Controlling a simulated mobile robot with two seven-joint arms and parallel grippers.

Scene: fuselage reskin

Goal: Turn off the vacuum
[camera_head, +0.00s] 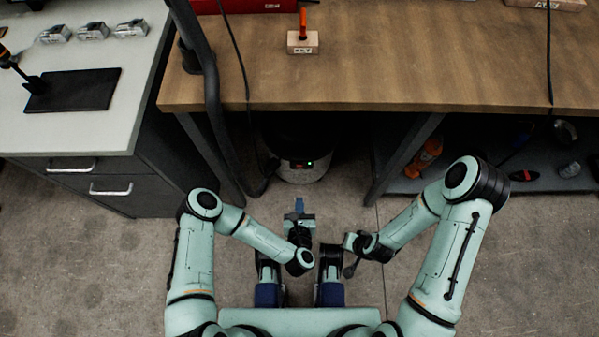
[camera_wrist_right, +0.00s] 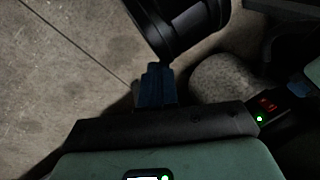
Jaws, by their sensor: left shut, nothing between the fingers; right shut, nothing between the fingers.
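The vacuum (camera_head: 303,168) stands on the floor in the shadow under the wooden bench. Its pale lower body faces me, with a small red switch (camera_head: 297,166) and a lit green light (camera_head: 310,163) on a dark panel. In the right wrist view the red switch (camera_wrist_right: 267,104) and green light also show at the right. My left gripper (camera_head: 299,204) is shut and empty, pointing toward the vacuum, a short way in front of it and apart from it. My right gripper (camera_wrist_right: 154,85) is shut and empty above the floor; its fingertips are hard to see in the head view.
The bench (camera_head: 400,60) overhangs the vacuum, with angled legs on both sides. A black hose (camera_head: 208,90) and cable hang at the left. A lower shelf (camera_head: 480,182) with tools lies right. A drawer cabinet (camera_head: 90,178) stands left. Floor between me and the vacuum is clear.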

